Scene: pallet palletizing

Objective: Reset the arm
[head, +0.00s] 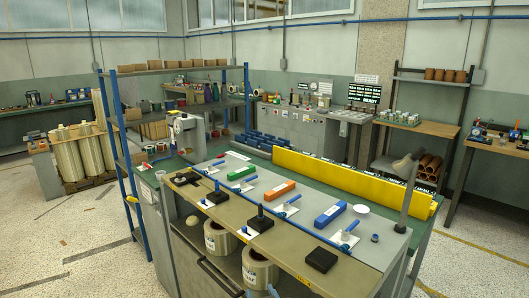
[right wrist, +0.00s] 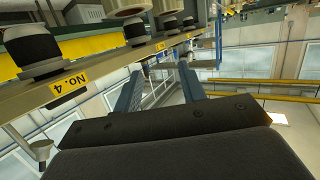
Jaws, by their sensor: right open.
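My right gripper (head: 260,292) shows only as small blue fingertips at the bottom edge of the head view, in front of the workbench (head: 225,240). In the right wrist view its two blue-grey fingers (right wrist: 160,88) stand apart with nothing between them. The gripper is open and empty, apart from the bench edge. My left gripper is in neither view.
The bench bears a green box (head: 241,173), an orange box (head: 279,189), a blue box (head: 330,215) and a long yellow barrier (head: 345,180). Spools (head: 260,268) sit on its lower shelf. In the tilted right wrist view, a "No. 4" label (right wrist: 69,87) marks the edge.

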